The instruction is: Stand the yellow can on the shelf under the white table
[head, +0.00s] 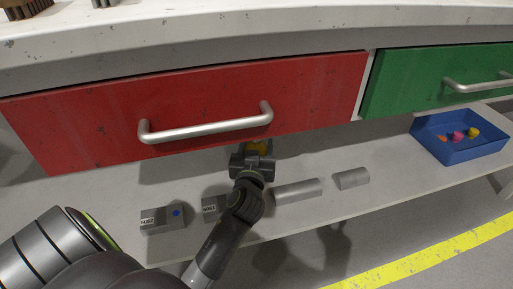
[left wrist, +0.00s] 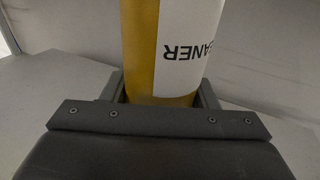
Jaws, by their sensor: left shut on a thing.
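The yellow can (left wrist: 143,50), with a white label reading "…ANER", fills the middle of the left wrist view. My left gripper (head: 255,158) is shut on the can, with a finger at each side in the left wrist view (left wrist: 160,98). The shelf (head: 380,160) runs under the white table (head: 250,22). The can is at the shelf; whether its base touches it is hidden. My right gripper is in neither view.
A red drawer (head: 90,125) and a green drawer (head: 420,75) hang above the shelf. On the shelf are grey blocks (head: 163,219), two grey bars (head: 298,191) and a blue tray (head: 455,150) with small coloured things. The shelf is clear between bars and tray.

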